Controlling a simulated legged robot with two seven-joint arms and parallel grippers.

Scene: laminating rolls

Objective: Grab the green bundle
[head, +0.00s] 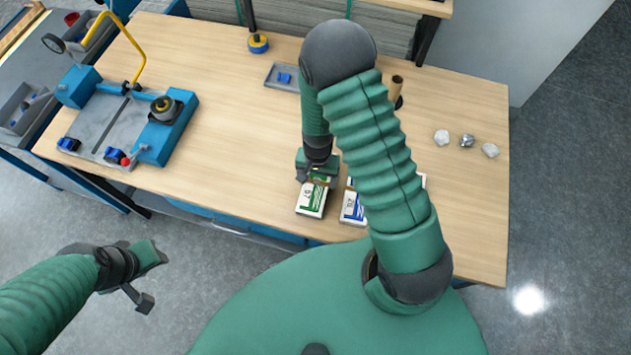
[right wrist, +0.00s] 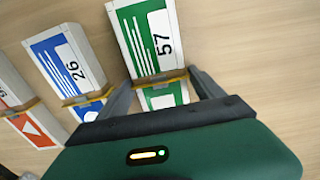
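The green bundle (head: 312,201) is a flat white-and-green pack marked 57, with a tan band around it. It lies near the table's front edge and also shows in the right wrist view (right wrist: 150,40). My right gripper (head: 316,178) is over its far end. In the right wrist view my right gripper (right wrist: 162,84) is open, with one finger on each side of the bundle near the band. Whether the fingers touch it is unclear. My left gripper (head: 148,278) hangs over the floor at the left, its fingers apart and empty.
A blue bundle (head: 352,207) marked 26 lies just right of the green one; an orange bundle (right wrist: 25,120) lies beyond it in the right wrist view. A blue-and-grey machine (head: 130,115) stands at the table's left. Crumpled pieces (head: 467,141) lie at right.

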